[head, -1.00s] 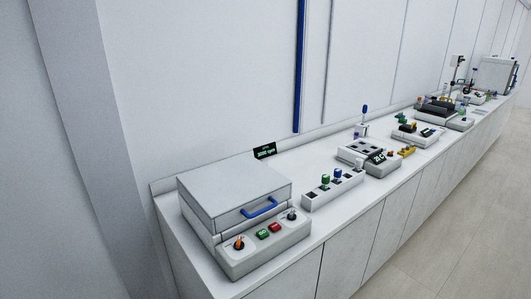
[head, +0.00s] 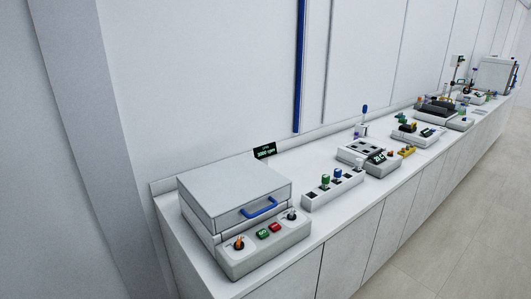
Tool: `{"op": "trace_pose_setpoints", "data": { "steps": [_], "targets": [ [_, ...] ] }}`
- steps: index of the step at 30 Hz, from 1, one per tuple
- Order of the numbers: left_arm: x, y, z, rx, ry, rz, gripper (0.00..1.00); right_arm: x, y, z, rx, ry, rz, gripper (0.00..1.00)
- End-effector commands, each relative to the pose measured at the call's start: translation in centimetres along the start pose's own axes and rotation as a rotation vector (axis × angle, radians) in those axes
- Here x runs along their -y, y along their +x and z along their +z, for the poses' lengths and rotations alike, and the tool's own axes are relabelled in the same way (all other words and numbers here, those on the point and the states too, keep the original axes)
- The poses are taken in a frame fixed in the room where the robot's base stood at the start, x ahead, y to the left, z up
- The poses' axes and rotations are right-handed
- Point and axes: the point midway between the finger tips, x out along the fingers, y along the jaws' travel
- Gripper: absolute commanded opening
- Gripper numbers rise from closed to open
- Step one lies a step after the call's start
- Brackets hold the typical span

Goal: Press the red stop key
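The red key (head: 275,227) sits on the sloped front panel of a white box-shaped machine (head: 225,187) at the near left end of the bench. A green key (head: 262,234) is just left of it. An orange-tipped knob (head: 239,243) is at the panel's left and a grey knob (head: 291,215) at its right. The machine's lid is down and has a blue handle (head: 259,208). A small black display with green text (head: 265,151) stands behind it; the text is too small to read surely. Neither of my grippers is in view.
A white rack with green- and blue-capped vials (head: 333,189) stands right of the machine. Beyond it are a device with a dark display (head: 376,157) and several more instruments along the bench (head: 306,155). Grey floor (head: 450,230) lies clear at the right.

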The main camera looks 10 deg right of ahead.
Motion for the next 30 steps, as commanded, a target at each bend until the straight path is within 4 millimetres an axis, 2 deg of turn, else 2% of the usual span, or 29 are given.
{"op": "trace_pose_setpoints", "data": {
  "steps": [11,12,16,17,30],
  "targets": [
    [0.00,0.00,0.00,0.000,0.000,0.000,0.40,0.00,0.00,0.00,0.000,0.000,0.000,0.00],
    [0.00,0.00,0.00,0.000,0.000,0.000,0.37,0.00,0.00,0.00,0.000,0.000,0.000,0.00],
    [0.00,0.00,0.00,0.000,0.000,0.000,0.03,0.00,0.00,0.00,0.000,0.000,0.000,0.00],
    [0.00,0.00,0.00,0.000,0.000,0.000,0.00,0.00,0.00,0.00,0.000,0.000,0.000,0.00],
    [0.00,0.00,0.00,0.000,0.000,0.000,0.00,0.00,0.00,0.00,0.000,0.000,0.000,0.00]
  ]
}}
